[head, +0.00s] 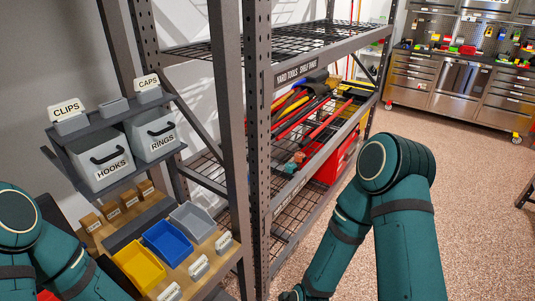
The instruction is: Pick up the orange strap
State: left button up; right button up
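I cannot make out an orange strap for certain in the head view. The steel toolchest (458,82) stands far off at the back right, with small red, yellow and green items on its worktop, too small to tell apart. My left arm enters at the lower left and my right arm at the lower right.
Close at left, a rack holds grey bins labelled HOOKS (100,158) and RINGS (154,134), with blue (166,243), yellow (139,266) and grey trays below. A tall metal shelf (262,130) holds long-handled tools and a red box (338,160). Speckled floor (475,190) is open at right.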

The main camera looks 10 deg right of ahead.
aim_at(300, 156)
jog(key=i+l+u, duration=0.15)
jog(key=l, duration=0.15)
jog(key=i+l+u, duration=0.15)
jog(key=l+u, duration=0.15)
jog(key=l, duration=0.25)
jog(key=i+l+u, duration=0.1)
jog(key=l, duration=0.2)
jog(key=i+l, duration=0.1)
jog(key=l, duration=0.25)
jog(key=i+l+u, duration=0.15)
jog(key=l, duration=0.15)
jog(key=i+l, duration=0.1)
jog(key=l, duration=0.45)
jog(key=i+l, duration=0.15)
jog(key=l, duration=0.45)
jog(key=i+l+u, duration=0.1)
jog(key=l, duration=0.45)
jog(key=i+l, duration=0.1)
jog(key=l, duration=0.5)
jog(key=i+l, duration=0.1)
jog(key=l, duration=0.45)
jog(key=i+l, duration=0.1)
jog(key=l, duration=0.5)
jog(key=i+u, duration=0.05)
